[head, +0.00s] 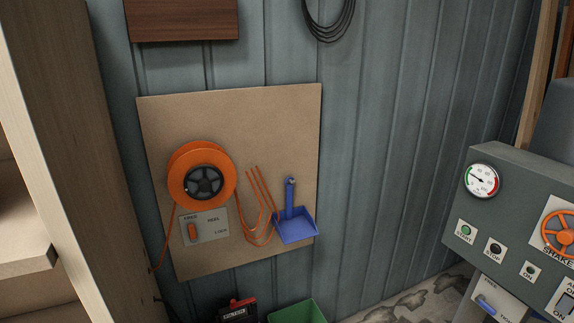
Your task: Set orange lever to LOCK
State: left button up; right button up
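The orange lever (193,231) is a small upright handle on a pale label plate (205,228). The plate is fixed to a tan board on the wall, just below an orange cable reel (203,175) with a dark hub. Small print on the plate seems to read "FREE" at upper left, "REEL" at the top and "LOCK" at lower right. The lever is at the left side of the plate, under the upper-left word. Neither of my grippers shows in the head view.
A blue dustpan (295,226) and orange cord loops (262,205) hang right of the reel on the tan board (250,110). A grey control panel (520,190) with a gauge stands at right. Wooden shelving (75,150) borders the left. A green bin (297,312) sits below.

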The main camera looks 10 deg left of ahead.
aim_at(191, 228)
jog(key=i+u, duration=0.35)
jog(key=i+l+u, duration=0.15)
jog(key=u, duration=0.2)
jog(key=i+l+u, duration=0.15)
jog(key=u, duration=0.2)
jog(key=i, duration=0.1)
